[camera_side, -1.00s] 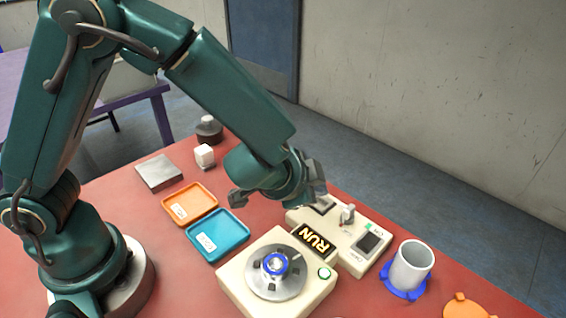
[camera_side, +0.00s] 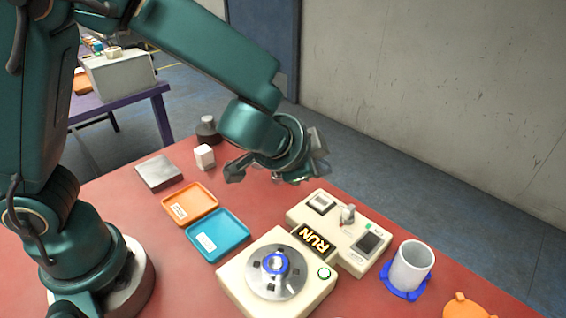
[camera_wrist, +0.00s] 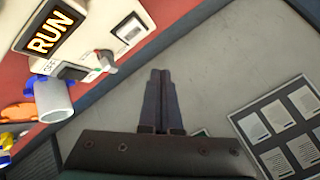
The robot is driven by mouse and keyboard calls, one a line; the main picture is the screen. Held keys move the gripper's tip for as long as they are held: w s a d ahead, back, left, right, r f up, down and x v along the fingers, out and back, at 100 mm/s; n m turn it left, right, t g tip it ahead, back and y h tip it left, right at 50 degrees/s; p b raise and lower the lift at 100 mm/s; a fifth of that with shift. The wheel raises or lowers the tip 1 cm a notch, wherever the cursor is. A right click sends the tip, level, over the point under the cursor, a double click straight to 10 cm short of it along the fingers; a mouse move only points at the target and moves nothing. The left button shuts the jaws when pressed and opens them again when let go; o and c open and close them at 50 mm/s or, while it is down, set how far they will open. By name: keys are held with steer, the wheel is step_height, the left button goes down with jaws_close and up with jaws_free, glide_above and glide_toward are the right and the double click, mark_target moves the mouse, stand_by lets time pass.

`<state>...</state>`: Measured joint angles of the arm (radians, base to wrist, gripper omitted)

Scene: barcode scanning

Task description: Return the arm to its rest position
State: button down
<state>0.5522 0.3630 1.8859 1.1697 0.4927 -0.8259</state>
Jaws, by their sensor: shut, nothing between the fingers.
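My gripper (camera_wrist: 157,92) is shut and empty in the wrist view, its two dark fingers side by side. In the side view my gripper (camera_side: 316,150) hangs in the air above the red table's back edge, behind the cream switch panel. The arm is bent at the elbow, and nothing touches the gripper. The cream machine (camera_side: 231,290) with a round grey disc (camera_side: 262,292) stands at the front, with a blue ring (camera_side: 275,262) on the disc.
The switch panel (camera_side: 335,232) has a RUN sign (camera_side: 314,243). A white cup (camera_side: 412,266) stands on a blue base to the right. An orange tray (camera_side: 206,200), a blue tray (camera_side: 232,230), a grey plate (camera_side: 158,172) and a white block (camera_side: 204,156) lie left. A wall stands behind the table.

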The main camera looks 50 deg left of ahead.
stand_by(0.3)
steer(key=shift+a, duration=0.15)
steer(key=s+a+r+n+y, duration=0.1)
steer(key=s+a+r+n, duration=0.2)
steer(key=a+r, duration=0.25)
steer(key=s+a+r+n+y, duration=0.1)
steer(key=s+a+r+n, duration=0.25)
steer(key=a, duration=0.25)
steer(key=s+d+f+g+h, duration=0.1)
steer(key=s, duration=0.5)
steer(key=s+d+f+n+g+h, duration=0.1)
steer(key=s+d+f+g+h, duration=0.1)
steer(key=s, duration=0.5)
steer(key=shift+d+g, duration=0.15)
steer(key=shift+g, duration=0.15)
